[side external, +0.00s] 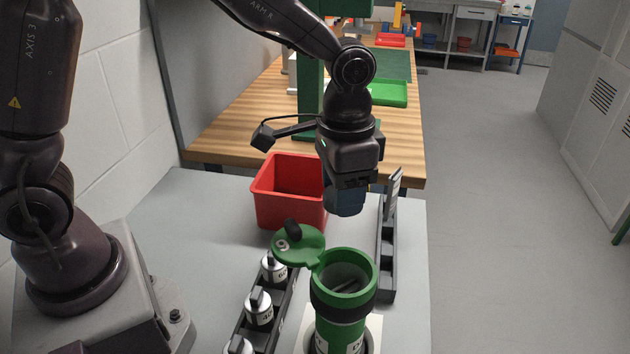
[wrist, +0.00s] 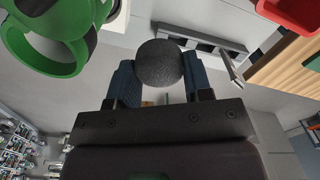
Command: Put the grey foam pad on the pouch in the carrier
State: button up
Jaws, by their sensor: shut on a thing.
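The grey foam pad (wrist: 160,63) is a dark, round, speckled piece. My gripper (wrist: 158,78) is shut on it, with one blue finger on each side. The carrier's rim (wrist: 40,66) is at the upper left of the wrist view, apart from the pad.
A red bin (side external: 283,208) stands behind the lid. A dark rack (side external: 387,267) with an upright plate lies right of the carrier. A rack of metal weights (side external: 259,308) lies left of it. A wooden bench (side external: 230,135) is behind; the grey table (side external: 180,235) is clear at left.

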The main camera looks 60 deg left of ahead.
jog(key=s+d+r+m, duration=0.5)
jog(key=s+d+r, duration=0.1)
jog(key=d, duration=0.5)
jog(key=shift+s+a+f, duration=0.1)
jog(key=shift+a+f, duration=0.05)
jog(key=shift+f, duration=0.6)
jog(key=shift+s+a+f, duration=0.1)
jog(key=shift+a+f, duration=0.1)
jog(key=shift+f, duration=0.6)
jog(key=shift+a+f, duration=0.15)
jog(key=shift+f, duration=0.6)
jog(key=shift+f, duration=0.15)
jog(key=shift+f, duration=0.3)
jog(key=o, duration=1)
jog(key=shift+c, duration=0.2)
